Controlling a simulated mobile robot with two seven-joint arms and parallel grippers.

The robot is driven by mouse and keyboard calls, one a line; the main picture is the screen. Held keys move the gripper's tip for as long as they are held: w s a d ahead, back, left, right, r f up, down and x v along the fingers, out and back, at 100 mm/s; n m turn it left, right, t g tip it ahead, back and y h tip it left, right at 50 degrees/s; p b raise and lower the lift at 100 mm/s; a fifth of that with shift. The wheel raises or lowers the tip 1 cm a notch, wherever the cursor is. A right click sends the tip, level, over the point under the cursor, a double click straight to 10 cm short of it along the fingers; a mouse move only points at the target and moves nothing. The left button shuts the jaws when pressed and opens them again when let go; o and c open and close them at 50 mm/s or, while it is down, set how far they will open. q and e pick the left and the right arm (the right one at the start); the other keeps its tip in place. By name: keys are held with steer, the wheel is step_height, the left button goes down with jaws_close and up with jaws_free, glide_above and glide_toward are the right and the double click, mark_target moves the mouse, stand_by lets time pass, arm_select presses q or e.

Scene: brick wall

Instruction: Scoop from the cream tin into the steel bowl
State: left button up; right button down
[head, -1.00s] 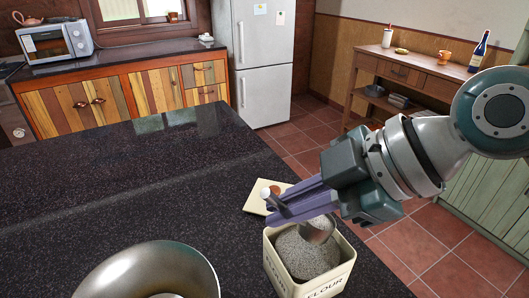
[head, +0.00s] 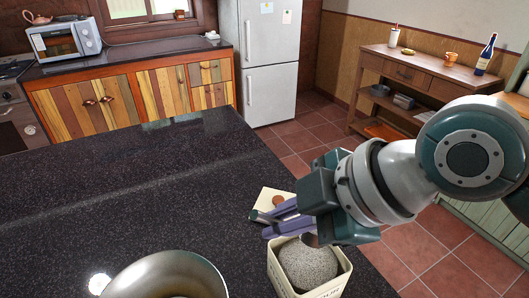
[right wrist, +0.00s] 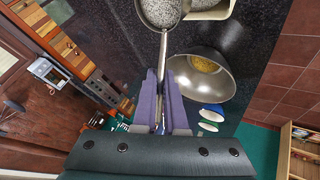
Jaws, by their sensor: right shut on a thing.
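The cream tin (head: 344,284) stands at the counter's near right edge. The steel bowl (head: 165,272) is at the bottom of the head view, left of the tin. My right gripper (head: 272,222) is shut on the handle of a metal scoop (right wrist: 163,58). In the right wrist view the scoop's cup is filled with grey speckled grains (right wrist: 160,10). In the head view a rounded speckled mass shows at the tin's mouth; whether the cup is clear of the tin I cannot tell. The steel bowl (right wrist: 222,92) has some yellow grains inside. My left gripper is out of view.
A cream lid with a wooden knob (head: 277,200) lies on the dark counter (head: 130,190) behind the tin, partly hidden by my right gripper. Small blue, white and green items (right wrist: 209,115) lie near the bowl in the wrist view. The counter's left and middle are clear.

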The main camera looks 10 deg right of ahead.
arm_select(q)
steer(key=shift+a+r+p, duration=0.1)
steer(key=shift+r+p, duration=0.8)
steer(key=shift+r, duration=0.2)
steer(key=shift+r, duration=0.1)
